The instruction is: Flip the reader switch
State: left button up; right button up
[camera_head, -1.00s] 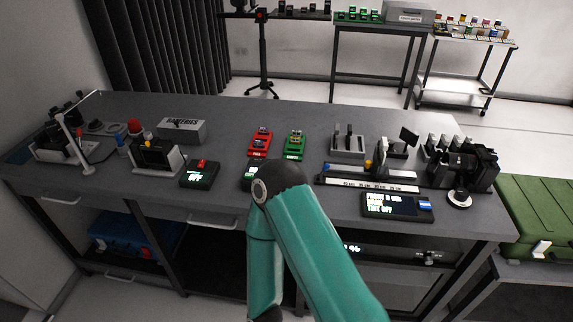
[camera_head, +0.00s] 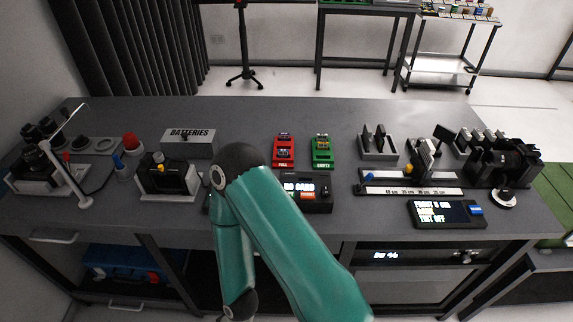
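The likely reader is a small black box (camera_head: 318,207) near the middle of the bench. Its lit display reads "NO CARD", and a small orange-red part, perhaps its switch (camera_head: 307,195), shows beside the text. My teal arm covers the left side of the box, so I cannot see all of it or tell the switch's position. The arm bends at a dark joint over the bench and runs back down. Neither of my grippers is in view.
A red tray (camera_head: 283,163) and a green tray (camera_head: 322,164) hold small items behind the black box. A batteries box (camera_head: 188,143) stands to the left. A device with a lit screen (camera_head: 447,213) lies at the front right. The bench's back middle is clear.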

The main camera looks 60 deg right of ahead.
aim_at(326, 192)
jog(key=u, duration=0.45)
jog(key=i, duration=0.35)
jog(key=z, duration=1.85)
jog(key=k, duration=0.55)
jog(key=z, duration=0.2)
jog(key=i, duration=0.55)
